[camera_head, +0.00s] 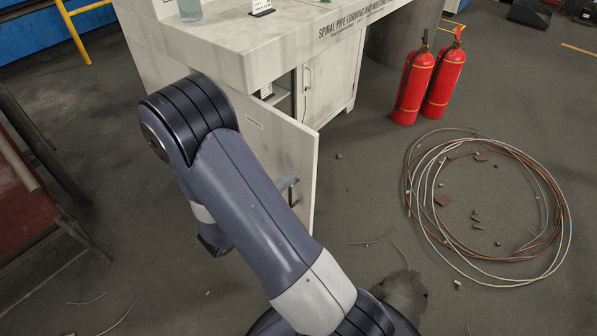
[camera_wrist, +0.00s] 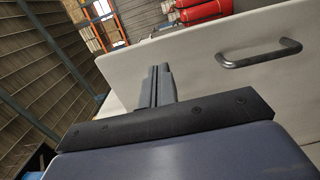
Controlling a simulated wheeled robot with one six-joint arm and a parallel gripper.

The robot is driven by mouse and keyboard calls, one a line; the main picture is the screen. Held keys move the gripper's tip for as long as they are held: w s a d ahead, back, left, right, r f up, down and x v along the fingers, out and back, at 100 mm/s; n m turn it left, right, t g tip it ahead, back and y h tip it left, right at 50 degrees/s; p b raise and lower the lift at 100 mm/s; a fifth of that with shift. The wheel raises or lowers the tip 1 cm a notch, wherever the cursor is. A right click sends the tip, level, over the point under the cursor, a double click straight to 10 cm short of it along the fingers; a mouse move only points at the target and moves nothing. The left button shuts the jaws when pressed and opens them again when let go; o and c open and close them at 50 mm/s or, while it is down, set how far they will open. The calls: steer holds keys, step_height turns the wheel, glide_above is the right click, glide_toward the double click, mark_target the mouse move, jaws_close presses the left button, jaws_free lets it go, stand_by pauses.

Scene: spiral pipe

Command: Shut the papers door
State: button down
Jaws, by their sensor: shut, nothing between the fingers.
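The papers door (camera_head: 287,146) is a pale panel on the white cabinet desk (camera_head: 225,50). It stands swung open, and a dark gap shows behind it. In the wrist view the door (camera_wrist: 210,75) fills the middle and right, with its grey bar handle (camera_wrist: 258,55) at upper right. My gripper (camera_wrist: 158,76) is shut and empty, in front of the door face and left of the handle; I cannot tell whether it touches the door. In the head view my arm hides the lower left part of the door and most of my gripper.
A second cabinet door (camera_head: 328,84), with its own handle, stands right of the gap. Two red fire extinguishers (camera_head: 428,82) stand on the floor to the right. A coil of wire (camera_head: 486,207) and small debris lie nearer. Open floor lies between the door and coil.

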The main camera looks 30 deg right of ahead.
mark_target(307, 164)
steer(key=shift+b+x, duration=0.3)
steer(key=shift+x, duration=2.2)
